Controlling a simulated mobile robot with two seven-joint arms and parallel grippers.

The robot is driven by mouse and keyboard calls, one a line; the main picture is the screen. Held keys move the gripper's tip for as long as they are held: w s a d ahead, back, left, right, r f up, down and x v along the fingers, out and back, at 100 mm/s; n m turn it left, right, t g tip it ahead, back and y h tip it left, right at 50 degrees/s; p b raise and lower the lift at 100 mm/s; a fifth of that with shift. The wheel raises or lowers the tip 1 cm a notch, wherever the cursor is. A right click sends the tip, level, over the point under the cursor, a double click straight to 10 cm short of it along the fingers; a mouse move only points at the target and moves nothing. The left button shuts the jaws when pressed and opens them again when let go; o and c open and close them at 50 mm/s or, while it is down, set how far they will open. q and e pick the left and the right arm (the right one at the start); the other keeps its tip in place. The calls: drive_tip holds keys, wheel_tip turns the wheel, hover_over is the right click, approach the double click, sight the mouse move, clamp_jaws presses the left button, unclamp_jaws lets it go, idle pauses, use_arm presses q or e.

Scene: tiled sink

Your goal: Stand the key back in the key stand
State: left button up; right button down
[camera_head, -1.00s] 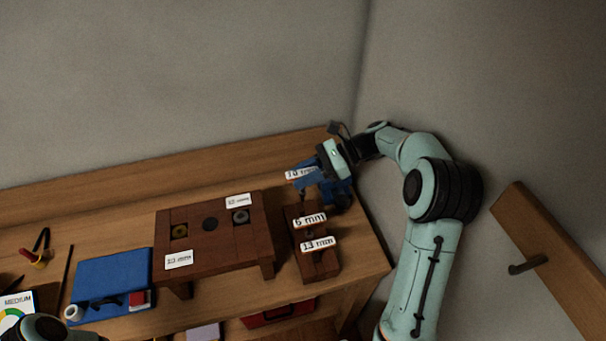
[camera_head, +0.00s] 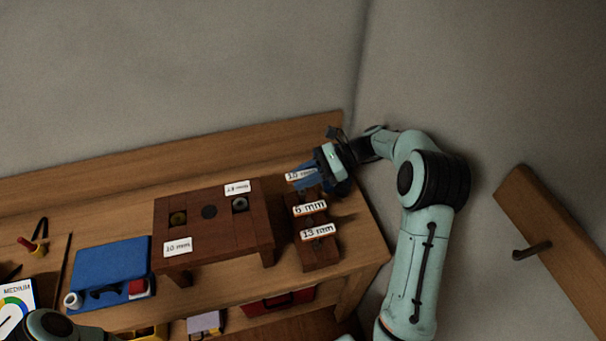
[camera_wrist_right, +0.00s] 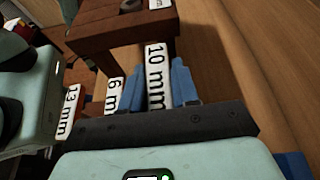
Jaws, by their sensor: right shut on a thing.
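The key with the white 10 mm tag (camera_head: 301,176) is held in my right gripper (camera_head: 315,178). In the right wrist view the 10 mm tag (camera_wrist_right: 156,75) stands between the blue fingers (camera_wrist_right: 158,88). The key's shaft is hidden, so I cannot tell whether it is in a hole. The key stand (camera_head: 318,255) is a dark wooden block at the right end of the bench. Tags reading 6 mm (camera_head: 310,208) and 13 mm (camera_head: 318,232) show on it, in line with the held tag. The held tag is over the stand's far end. My left gripper is out of view.
A dark wooden bench-like block (camera_head: 200,240) with round inserts and white labels stands left of the stand. A blue case (camera_head: 110,265) lies farther left. The wall (camera_head: 480,80) is close behind and right. A wooden rail with a peg (camera_head: 545,240) is at right.

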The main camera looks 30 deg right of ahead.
sight(303, 191)
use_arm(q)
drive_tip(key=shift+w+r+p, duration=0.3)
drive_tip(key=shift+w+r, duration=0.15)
use_arm(e)
drive_tip(key=shift+r, duration=0.1)
idle(0.9)
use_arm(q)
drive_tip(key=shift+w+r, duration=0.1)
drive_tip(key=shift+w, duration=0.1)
use_arm(e)
drive_tip(key=shift+w, duration=0.1)
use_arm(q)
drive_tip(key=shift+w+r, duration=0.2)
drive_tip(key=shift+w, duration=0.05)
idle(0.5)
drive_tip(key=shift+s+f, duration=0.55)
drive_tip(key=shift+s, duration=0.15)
use_arm(e)
drive_tip(key=shift+f, duration=2.4)
drive_tip(key=c, duration=0.8)
unclamp_jaws()
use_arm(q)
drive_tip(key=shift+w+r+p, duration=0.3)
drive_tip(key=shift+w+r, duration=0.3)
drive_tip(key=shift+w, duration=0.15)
use_arm(e)
wheel_tip(303, 191, up, 20)
